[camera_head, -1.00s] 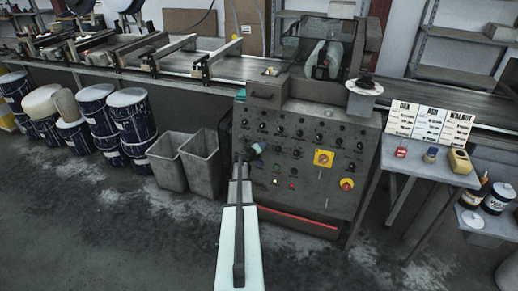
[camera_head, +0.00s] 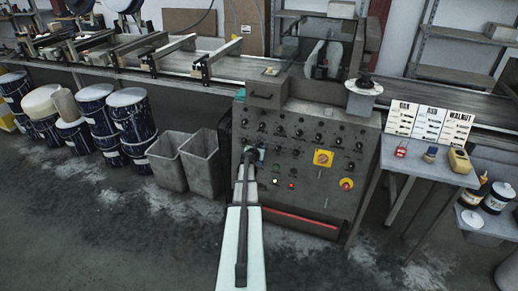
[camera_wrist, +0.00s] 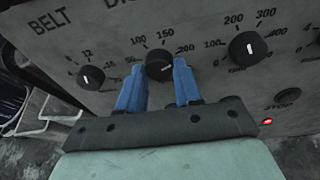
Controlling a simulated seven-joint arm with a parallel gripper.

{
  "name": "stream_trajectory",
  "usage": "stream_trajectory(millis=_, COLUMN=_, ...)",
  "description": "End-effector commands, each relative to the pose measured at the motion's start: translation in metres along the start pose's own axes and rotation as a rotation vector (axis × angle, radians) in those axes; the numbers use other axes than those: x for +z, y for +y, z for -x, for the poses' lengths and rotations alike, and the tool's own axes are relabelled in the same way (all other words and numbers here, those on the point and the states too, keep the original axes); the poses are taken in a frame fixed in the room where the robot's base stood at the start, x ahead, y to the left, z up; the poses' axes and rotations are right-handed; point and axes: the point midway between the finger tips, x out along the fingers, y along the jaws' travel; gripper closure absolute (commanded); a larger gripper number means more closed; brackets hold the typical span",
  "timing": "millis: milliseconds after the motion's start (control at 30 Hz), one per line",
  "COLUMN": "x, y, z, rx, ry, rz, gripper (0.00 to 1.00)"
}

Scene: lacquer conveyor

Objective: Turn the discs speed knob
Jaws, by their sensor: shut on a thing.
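The discs speed knob (camera_wrist: 157,62) is a round black knob on the grey control panel (camera_head: 310,128). It sits under a partly cut-off label beginning "DI", inside a scale with 100, 150 and 200 readable. Its white pointer line leans right, roughly toward the 200 side. My gripper (camera_wrist: 159,76) has its two blue fingers on either side of the knob, closed on it. In the head view my gripper (camera_head: 250,156) is at the left part of the panel and hides the knob.
A belt knob (camera_wrist: 90,77) is close on the left and another black knob (camera_wrist: 248,46) on the right. A red light (camera_wrist: 267,122) is lit lower right.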

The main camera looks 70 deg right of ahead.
Motion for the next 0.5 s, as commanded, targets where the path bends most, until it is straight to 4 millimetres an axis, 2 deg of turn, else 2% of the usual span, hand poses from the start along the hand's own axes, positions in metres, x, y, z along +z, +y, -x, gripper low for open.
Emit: stream_trajectory(millis=500, x=-0.0001, y=-0.0003, z=-0.0007, rx=0.019, ry=-0.007, rz=-0.114, gripper=0.96)
